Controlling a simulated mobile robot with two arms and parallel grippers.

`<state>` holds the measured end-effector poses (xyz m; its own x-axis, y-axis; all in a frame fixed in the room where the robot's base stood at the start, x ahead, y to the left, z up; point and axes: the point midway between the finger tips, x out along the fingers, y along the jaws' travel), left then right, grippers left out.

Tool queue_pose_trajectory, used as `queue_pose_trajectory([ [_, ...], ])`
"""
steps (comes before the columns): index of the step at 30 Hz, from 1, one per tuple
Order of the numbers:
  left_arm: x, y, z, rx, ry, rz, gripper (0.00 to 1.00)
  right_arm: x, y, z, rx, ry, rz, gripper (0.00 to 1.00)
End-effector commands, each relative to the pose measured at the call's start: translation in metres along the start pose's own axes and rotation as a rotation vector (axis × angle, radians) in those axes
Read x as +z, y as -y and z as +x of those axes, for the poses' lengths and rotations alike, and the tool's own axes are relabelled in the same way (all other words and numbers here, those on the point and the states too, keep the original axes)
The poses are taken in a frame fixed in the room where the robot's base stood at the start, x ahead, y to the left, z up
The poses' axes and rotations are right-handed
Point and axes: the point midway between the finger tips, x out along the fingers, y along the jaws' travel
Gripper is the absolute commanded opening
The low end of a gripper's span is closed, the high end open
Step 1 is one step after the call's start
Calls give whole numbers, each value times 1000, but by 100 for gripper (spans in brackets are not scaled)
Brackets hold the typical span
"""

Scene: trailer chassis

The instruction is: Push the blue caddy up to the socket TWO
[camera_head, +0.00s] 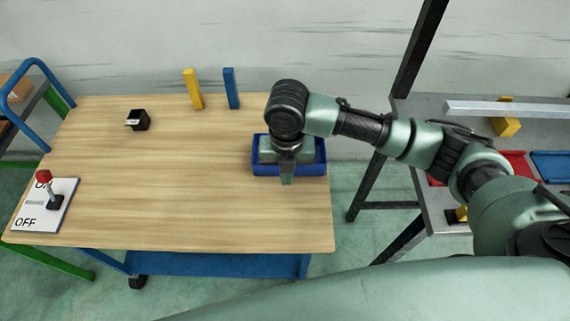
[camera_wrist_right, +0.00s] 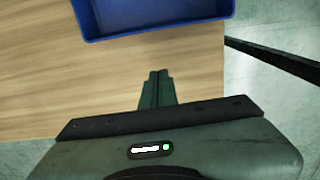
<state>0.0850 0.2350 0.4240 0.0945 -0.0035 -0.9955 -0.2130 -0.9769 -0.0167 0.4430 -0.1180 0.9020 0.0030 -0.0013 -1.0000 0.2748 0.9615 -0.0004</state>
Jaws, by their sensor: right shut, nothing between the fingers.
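The blue caddy (camera_head: 317,170) is an open, shallow box near the right edge of the wooden table. In the right wrist view the caddy (camera_wrist_right: 155,32) shows at the top, its near wall just beyond my fingertips. My right gripper (camera_head: 287,181) points down in front of the caddy's near side and hides part of it. In the right wrist view the gripper (camera_wrist_right: 158,74) has its fingers together with nothing between them. My left gripper is not in view.
A yellow post (camera_head: 193,89) and a blue post (camera_head: 231,88) stand at the table's back edge. A red-knobbed lever (camera_head: 46,190) sits on an ON/OFF plate at the left. The middle of the wooden table (camera_head: 180,190) is clear. A metal shelf frame stands to the right.

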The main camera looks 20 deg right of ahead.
Motion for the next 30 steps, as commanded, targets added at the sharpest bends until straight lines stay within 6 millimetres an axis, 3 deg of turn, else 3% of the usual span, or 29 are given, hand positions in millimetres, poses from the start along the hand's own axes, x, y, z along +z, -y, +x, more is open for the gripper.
queue_pose_trajectory([
  [9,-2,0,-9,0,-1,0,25,-1,0,68,-2,-3,2,0],
  [12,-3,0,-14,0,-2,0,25,20,0,62,0,3,4,0],
  [18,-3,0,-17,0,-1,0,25,37,0,64,1,1,2,0],
  [30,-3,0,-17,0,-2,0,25,41,0,65,1,2,1,0],
])
